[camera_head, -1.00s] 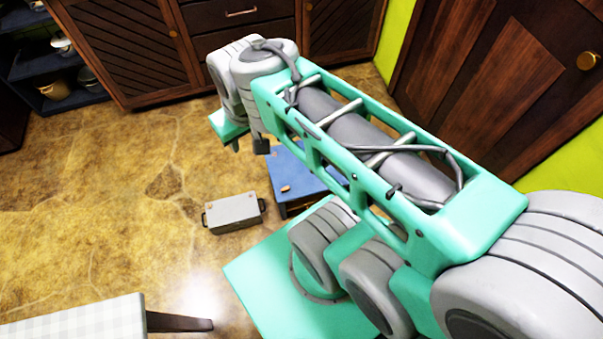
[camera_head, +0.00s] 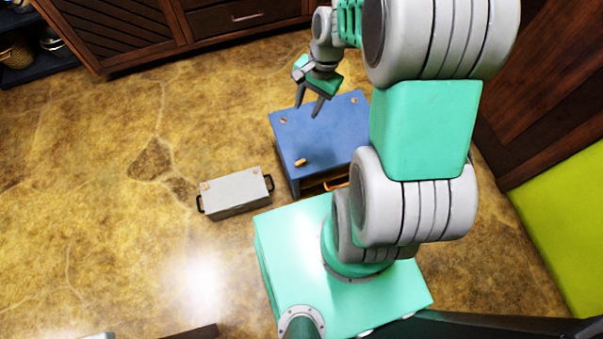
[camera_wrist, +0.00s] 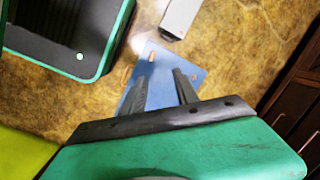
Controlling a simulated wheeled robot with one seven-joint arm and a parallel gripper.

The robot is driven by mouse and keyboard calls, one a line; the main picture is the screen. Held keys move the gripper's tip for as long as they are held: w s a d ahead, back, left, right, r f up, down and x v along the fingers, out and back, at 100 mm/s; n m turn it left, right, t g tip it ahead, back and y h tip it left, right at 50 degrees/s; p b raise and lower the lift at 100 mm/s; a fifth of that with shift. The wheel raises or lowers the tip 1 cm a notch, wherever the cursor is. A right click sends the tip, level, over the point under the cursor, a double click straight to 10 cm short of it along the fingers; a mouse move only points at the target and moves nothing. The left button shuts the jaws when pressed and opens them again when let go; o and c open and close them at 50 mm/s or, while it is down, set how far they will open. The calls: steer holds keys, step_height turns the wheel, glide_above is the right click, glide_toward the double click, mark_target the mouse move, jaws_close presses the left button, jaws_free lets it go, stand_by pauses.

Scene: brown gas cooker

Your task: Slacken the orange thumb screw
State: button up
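A blue box (camera_head: 338,135) stands on the floor, with an open front showing an orange handle-like bar (camera_head: 336,183). A small raised orange piece (camera_head: 300,162), which looks like the thumb screw, is on its top near the front left edge. Flatter orange-tan spots lie near other corners. My gripper (camera_head: 308,107) is open and empty above the box's far left part, apart from the raised piece.
A grey box (camera_head: 236,193) with dark end handles stands left of the blue box. Dark wooden cabinets (camera_head: 130,25) line the back, and a wooden door or cabinet (camera_head: 540,100) is at the right. The floor on the left (camera_head: 80,190) is clear.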

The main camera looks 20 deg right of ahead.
mark_target(300, 162)
steer(key=f+m+b, duration=0.2)
steer(key=f+b, duration=0.2)
steer(key=f, duration=0.6)
steer(key=a+f+m+y+b, duration=0.1)
steer(key=f+b, duration=0.2)
steer(key=f, duration=0.7)
steer(key=a+f+m+g+y+b, duration=0.1)
steer(key=f+b, duration=0.3)
steer(key=f, duration=0.6)
steer(key=shift+s+m+b, duration=0.3)
steer(key=shift+s+m, duration=0.05)
steer(key=shift+m, duration=0.45)
steer(key=shift+c, duration=0.3)
jaws_close()
